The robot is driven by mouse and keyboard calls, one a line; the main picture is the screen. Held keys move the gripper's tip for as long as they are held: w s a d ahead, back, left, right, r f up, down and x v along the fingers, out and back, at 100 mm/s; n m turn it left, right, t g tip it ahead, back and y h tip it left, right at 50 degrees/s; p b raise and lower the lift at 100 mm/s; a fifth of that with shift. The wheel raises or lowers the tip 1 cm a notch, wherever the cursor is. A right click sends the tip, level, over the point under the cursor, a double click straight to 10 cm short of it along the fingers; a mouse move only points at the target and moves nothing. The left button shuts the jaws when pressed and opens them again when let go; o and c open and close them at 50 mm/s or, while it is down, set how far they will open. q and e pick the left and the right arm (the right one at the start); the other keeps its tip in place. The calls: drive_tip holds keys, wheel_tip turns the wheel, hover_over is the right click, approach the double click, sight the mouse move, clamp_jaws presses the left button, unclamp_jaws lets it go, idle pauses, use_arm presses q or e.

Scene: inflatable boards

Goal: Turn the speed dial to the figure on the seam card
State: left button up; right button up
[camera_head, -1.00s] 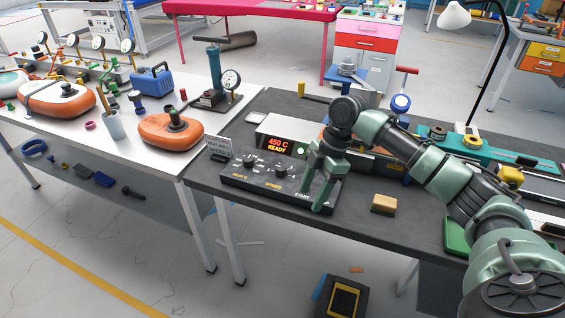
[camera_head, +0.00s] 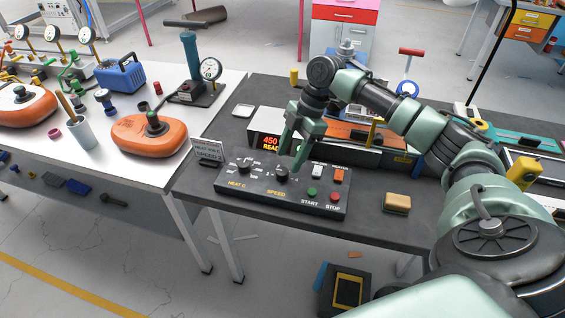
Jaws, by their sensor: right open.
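The speed dial (camera_head: 281,172) is a black knob on the sloped dark control panel (camera_head: 235,190), above the yellow SPEED label. My right gripper (camera_head: 291,160) points down over it with open fingers, the tips close around or just above the knob; I cannot tell if they touch it. The seam card (camera_head: 207,152) stands at the panel's left end; it shows HEAT and SPEED lines, but the speed figure is too small to read surely. The dial's pointer and part of its scale are hidden or too small to read. My left gripper is out of view.
Green START (camera_head: 312,192) and red STOP (camera_head: 334,196) buttons sit to the right. A tan block (camera_head: 397,203) lies right of the panel.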

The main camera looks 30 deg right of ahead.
sight(282, 170)
drive_tip(key=x, duration=0.3)
drive_tip(key=shift+w+a+f, duration=0.15)
drive_tip(key=shift+f, duration=0.2)
drive_tip(key=shift+a+f, duration=0.15)
drive_tip(key=shift+f, duration=0.1)
clamp_jaws()
drive_tip(key=shift+p, duration=0.3)
drive_tip(key=shift+r+p, duration=0.15)
drive_tip(key=shift+p, duration=0.3)
drive_tip(key=m+t+p, duration=0.1)
drive_tip(key=m+p, duration=0.2)
drive_tip(key=p, duration=0.1)
drive_tip(key=m+t+h+p, duration=0.1)
drive_tip(key=m+p, duration=0.2)
drive_tip(key=p, duration=0.1)
drive_tip(key=m+t+p, duration=0.1)
drive_tip(key=m+p, duration=0.2)
drive_tip(key=p, duration=0.2)
drive_tip(key=shift+s+a+r+m+h, duration=0.2)
drive_tip(key=shift+m+h, duration=0.1)
drive_tip(key=shift+m, duration=0.1)
use_arm(q)
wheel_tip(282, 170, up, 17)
drive_tip(key=p, duration=0.2)
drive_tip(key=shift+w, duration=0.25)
use_arm(e)
drive_tip(key=shift+f+m+t+h, duration=0.25)
drive_tip(key=shift+m+t+h, duration=0.15)
drive_tip(key=shift+m, duration=0.6)
